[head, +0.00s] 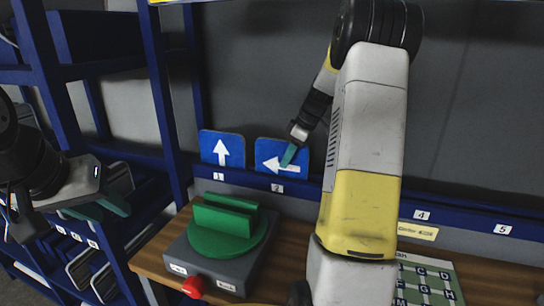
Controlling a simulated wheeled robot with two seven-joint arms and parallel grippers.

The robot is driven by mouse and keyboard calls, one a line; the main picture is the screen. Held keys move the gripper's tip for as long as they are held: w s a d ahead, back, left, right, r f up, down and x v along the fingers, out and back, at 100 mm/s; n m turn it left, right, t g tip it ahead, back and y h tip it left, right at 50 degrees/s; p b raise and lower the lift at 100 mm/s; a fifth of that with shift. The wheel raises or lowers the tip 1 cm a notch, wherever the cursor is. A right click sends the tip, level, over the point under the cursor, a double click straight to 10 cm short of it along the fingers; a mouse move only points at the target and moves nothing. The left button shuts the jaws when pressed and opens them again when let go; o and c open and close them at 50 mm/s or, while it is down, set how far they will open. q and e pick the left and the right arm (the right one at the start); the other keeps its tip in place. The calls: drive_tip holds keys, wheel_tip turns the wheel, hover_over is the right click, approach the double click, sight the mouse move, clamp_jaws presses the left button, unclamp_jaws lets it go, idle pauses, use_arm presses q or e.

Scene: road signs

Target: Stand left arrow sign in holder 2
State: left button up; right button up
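The left arrow sign (268,150), a blue board with a white arrow pointing left, stands upright at the blue rail directly above label 2 (277,188). Its lower edge is at the rail; whether it is fully seated in the holder cannot be told. My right gripper (289,155) reaches down from the upper right, with one teal finger across the sign's face near the arrow's tail. The other finger is hidden, and the gripper appears shut on the sign. My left gripper (96,207) is at the far left, empty, its teal fingers apart.
An up arrow sign (222,145) stands close by on the left, above label 1. A grey box with a green slotted turntable (227,232) and red button (194,287) sits on the wooden table (290,250). A blue rack (160,90) is at left. My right arm hides the rail's middle.

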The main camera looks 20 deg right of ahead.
idle(0.3)
drive_tip(key=v, duration=0.8)
